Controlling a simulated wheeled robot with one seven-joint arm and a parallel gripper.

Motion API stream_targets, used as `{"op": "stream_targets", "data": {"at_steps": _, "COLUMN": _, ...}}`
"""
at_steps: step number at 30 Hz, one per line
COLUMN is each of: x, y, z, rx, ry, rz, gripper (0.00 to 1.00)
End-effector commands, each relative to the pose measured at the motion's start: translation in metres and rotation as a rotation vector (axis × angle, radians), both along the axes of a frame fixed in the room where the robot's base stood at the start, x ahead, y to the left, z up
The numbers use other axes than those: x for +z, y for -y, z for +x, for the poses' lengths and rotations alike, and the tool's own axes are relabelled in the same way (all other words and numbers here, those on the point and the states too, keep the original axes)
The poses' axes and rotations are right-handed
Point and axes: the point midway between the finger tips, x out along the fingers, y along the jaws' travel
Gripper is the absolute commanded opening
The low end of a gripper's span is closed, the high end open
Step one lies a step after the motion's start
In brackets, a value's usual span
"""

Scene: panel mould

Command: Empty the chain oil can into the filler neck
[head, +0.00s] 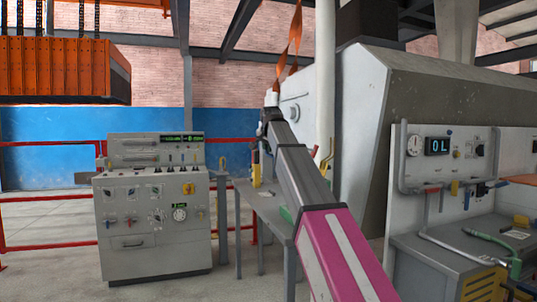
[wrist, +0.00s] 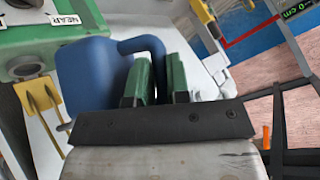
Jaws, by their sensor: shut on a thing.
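A blue can (wrist: 88,75) with a looped handle, which I take as the chain oil can, fills the left middle of the wrist view. My gripper (wrist: 159,78) has two green fingers closed about the can's handle. The can's spout and lower part are hidden, and I cannot tell how far it is tilted. A green box (wrist: 30,55) with a "NEAR" label is beside the can at the upper left. I cannot make out the filler neck for certain. In the head view my arm hides the gripper and the can.
A grey table (head: 262,208) stands below my arm in the head view. A grey control cabinet (head: 152,215) is to the left, with red rails (head: 50,243) around it. A large grey housing (head: 430,90) and a panel with gauges (head: 413,146) fill the right. An orange strap (head: 291,45) hangs above.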

Motion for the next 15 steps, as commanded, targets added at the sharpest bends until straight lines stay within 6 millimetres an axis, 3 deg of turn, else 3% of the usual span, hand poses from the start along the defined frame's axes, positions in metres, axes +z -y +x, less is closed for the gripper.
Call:
{"op": "stream_targets", "data": {"at_steps": 9, "x": 0.033, "y": 0.000, "z": 0.001, "rx": 0.000, "ry": 0.025, "rz": 0.176, "gripper": 0.00}}
{"op": "stream_targets", "data": {"at_steps": 15, "x": 0.045, "y": 0.016, "z": -0.002, "rx": -0.001, "ry": 0.044, "rz": 0.316, "gripper": 0.00}}
